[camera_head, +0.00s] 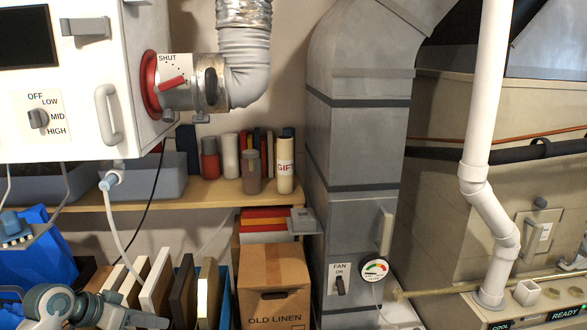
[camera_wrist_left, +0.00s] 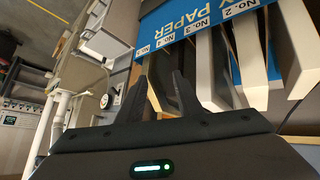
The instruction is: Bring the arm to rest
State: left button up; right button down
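My left arm (camera_head: 60,306) comes in at the bottom left of the head view, low in front of a row of upright boards or folders (camera_head: 156,283). Its gripper end is at the bottom edge there, and the fingers cannot be made out. My right gripper is in neither view.
A white box with a dial (camera_head: 70,125) overhangs at upper left. A shelf (camera_head: 215,190) holds jars and books. A cardboard box (camera_head: 272,280) stands right of the slabs. A grey duct (camera_head: 355,140) and white pipe (camera_head: 487,130) rise further right. Hoses hang near my left arm.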

pick_arm(q)
jog(key=s+d+f+g+y, duration=0.1)
jog(key=s+d+f, duration=0.3)
jog(key=s+f, duration=0.4)
jog(key=s+d+f+g+y, duration=0.1)
jog(key=s+d+f+y, duration=0.15)
jog(key=s+f, duration=0.6)
jog(key=s+d+f+n+g+y, duration=0.1)
jog(key=s+d+f, duration=0.15)
jog(key=s, duration=0.85)
jog(key=s+d+f+n+y, duration=0.1)
jog(key=s+d, duration=0.2)
jog(key=s, duration=0.8)
notch_tip(320, 180, down, 31)
jog(key=g+b, duration=0.2)
jog(key=b, duration=0.3)
jog(key=s+a+f+b, duration=0.1)
jog(key=s+f+b, duration=0.1)
jog(key=s+f, duration=0.7)
jog(key=s+a+f+g+b, duration=0.1)
jog(key=s+a+f+b, duration=0.1)
jog(key=s+f, duration=0.8)
notch_tip(320, 180, down, 6)
jog(key=shift+a+f+b, duration=0.15)
jog(key=shift+a+b, duration=0.05)
jog(key=shift+b, duration=0.3)
